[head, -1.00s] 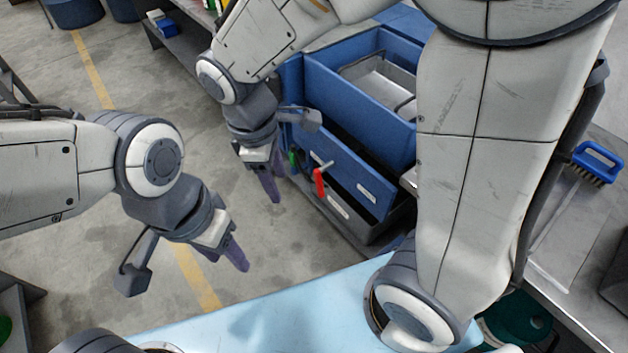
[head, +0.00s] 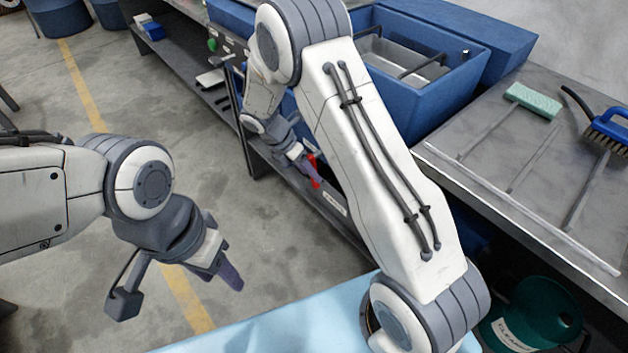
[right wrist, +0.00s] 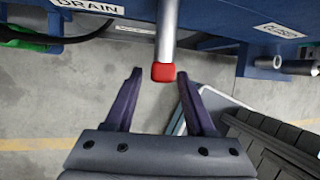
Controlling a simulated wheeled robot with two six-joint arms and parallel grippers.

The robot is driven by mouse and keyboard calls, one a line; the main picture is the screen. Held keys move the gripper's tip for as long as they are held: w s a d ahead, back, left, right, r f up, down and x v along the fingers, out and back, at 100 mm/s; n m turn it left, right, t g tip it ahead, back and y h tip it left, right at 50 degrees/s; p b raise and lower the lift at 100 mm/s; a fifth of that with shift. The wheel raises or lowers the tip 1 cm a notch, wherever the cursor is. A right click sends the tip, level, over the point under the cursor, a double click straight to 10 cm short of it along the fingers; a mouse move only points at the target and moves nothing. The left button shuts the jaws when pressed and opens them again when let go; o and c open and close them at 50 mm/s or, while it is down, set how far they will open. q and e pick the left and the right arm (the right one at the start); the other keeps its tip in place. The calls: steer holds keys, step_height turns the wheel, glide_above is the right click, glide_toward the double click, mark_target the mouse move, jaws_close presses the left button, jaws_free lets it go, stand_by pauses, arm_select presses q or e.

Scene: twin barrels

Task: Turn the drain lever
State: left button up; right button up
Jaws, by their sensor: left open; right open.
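The drain lever, a metal rod with a red tip (right wrist: 162,72), hangs from a blue panel in the right wrist view. My left gripper (head: 230,275) is open and empty over the floor, away from the lever.
A blue basin (head: 440,95) stands above the lever. A grey bench (head: 500,190) with a blue-handled brush (head: 607,132) and a green-headed squeegee (head: 533,100) is at the right. A green bucket (head: 535,315) sits below. The floor at the left is open.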

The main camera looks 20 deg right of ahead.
mark_target(314, 187)
steer(key=shift+b+x, duration=0.3)
steer(key=shift+x, duration=1.6)
jaws_close()
steer(key=shift+r, duration=0.1)
